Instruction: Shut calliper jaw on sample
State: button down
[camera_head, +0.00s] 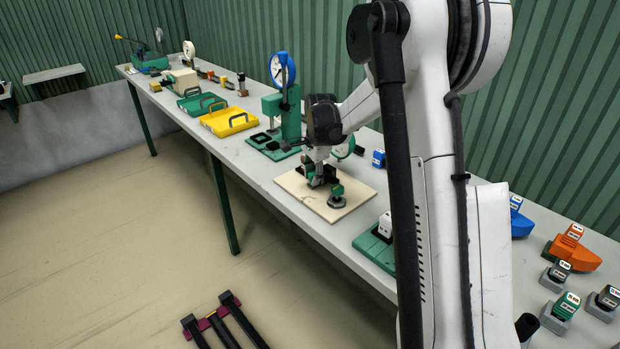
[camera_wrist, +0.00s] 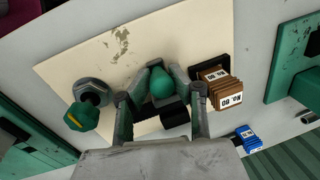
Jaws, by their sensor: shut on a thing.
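My gripper (camera_wrist: 164,72) is shut on a rounded green knob (camera_wrist: 162,86), one finger on each side, in the wrist view. Black parts (camera_wrist: 174,114) show below and beside the knob, partly hidden by the fingers. A brown layered block with white labels (camera_wrist: 218,90) stands just right of the fingers, against a dark upright piece. I cannot tell whether the black part touches this block. A cream board (camera_wrist: 75,55) lies under them. In the head view my gripper (camera_head: 317,180) is low over the same board (camera_head: 358,196), and the knob is hidden.
A grey fitting (camera_wrist: 92,91) with a green, yellow-marked knob (camera_wrist: 82,117) stands left on the board. A green stand with a blue-rimmed dial (camera_head: 282,70) and yellow (camera_head: 230,120) and green trays are farther along the bench. A blue labelled block (camera_head: 378,158) sits beyond the board.

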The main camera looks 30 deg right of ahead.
aim_at(315, 190)
jog(key=c, duration=1.5)
grip_release()
jog(key=shift+w+a, duration=0.1)
jog(key=shift+w, duration=0.05)
jog(key=shift+r, duration=0.15)
jog(key=r, duration=0.4)
jog(key=s+r, duration=0.1)
jog(key=r, duration=0.2)
jog(key=s+r, duration=0.1)
jog(key=r, duration=0.3)
jog(key=shift+r, duration=0.35)
jog(key=s+a+r+n+t, duration=0.1)
jog(key=s+a+r+n, duration=0.35)
jog(key=s, duration=0.35)
jog(key=s+a+r+n+t, duration=0.1)
jog(key=s+a+r+n, duration=0.2)
jog(key=s+a, duration=0.35)
jog(key=s+a+f+n+t, duration=0.1)
jog(key=s+a+n, duration=0.1)
jog(key=s, duration=0.4)
jog(key=s+a+f+n+t, duration=0.1)
jog(key=s+a+f+n, duration=0.1)
jog(key=s+n, duration=0.2)
jog(key=s+a+f+n+t, duration=0.1)
jog(key=s+a+f+n, duration=0.1)
jog(key=s, duration=0.7)
jog(key=shift+f+n, duration=0.25)
jog(key=shift+n, duration=0.3)
